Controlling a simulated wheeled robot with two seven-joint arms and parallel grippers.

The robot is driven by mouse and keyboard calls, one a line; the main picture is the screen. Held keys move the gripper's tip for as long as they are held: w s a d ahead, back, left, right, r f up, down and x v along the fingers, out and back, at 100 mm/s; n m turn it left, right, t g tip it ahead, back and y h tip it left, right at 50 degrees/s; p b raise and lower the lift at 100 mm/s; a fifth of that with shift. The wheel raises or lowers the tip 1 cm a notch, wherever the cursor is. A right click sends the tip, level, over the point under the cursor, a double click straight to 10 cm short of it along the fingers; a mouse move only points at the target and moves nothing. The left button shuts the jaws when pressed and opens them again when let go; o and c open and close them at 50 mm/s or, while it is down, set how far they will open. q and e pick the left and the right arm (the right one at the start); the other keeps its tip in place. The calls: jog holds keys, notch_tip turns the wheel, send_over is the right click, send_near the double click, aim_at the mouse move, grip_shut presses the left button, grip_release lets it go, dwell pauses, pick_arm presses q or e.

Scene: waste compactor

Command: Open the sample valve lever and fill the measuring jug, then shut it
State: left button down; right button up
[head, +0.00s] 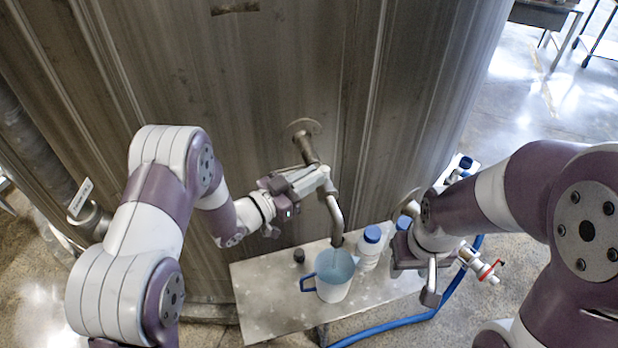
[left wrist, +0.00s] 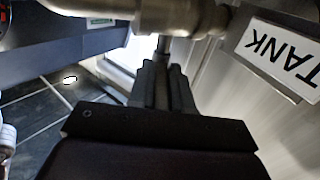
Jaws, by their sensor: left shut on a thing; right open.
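The measuring jug (head: 334,289) is white with a blue handle and stands upright on a metal shelf under the curved spout (head: 335,218). A faint pale streak shows below the spout, and the jug's inside looks pale blue; I cannot read the level. My left gripper (head: 312,183) is at the valve on the pipe from the tank. In the left wrist view its fingers (left wrist: 163,88) are closed on the valve lever (left wrist: 163,46), a thin metal rod below the pipe. The lever is mostly hidden in the head view. My right gripper (head: 418,280) is open and empty, right of the jug.
The shelf (head: 262,310) has bare room at its front left. A small black cap (head: 299,256) and white bottles with blue lids (head: 371,246) stand near the jug. A TANK label (left wrist: 280,55) is by the pipe.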

pick_arm(q)
jog(key=m+g+b, duration=0.1)
jog(key=m+g+h+b, duration=0.1)
jog(key=w+m+g+h+b, duration=0.1)
jog(key=shift+a+f+g, duration=0.2)
jog(key=shift+a+g, duration=0.15)
jog(key=shift+g, duration=0.05)
jog(key=shift+w+r+m+g+h, duration=0.2)
jog(key=shift+m+g+h, duration=0.3)
jog(key=shift+g, duration=0.4)
jog(key=c, duration=1)
grip_release()
jog(key=shift+c, duration=0.2)
jog(key=shift+a, duration=0.1)
jog(key=b+v, duration=0.4)
jog(key=v, duration=0.8)
jog(key=shift+a, duration=0.25)
jog(key=shift+s+r, duration=0.1)
jog(key=shift+r, duration=0.05)
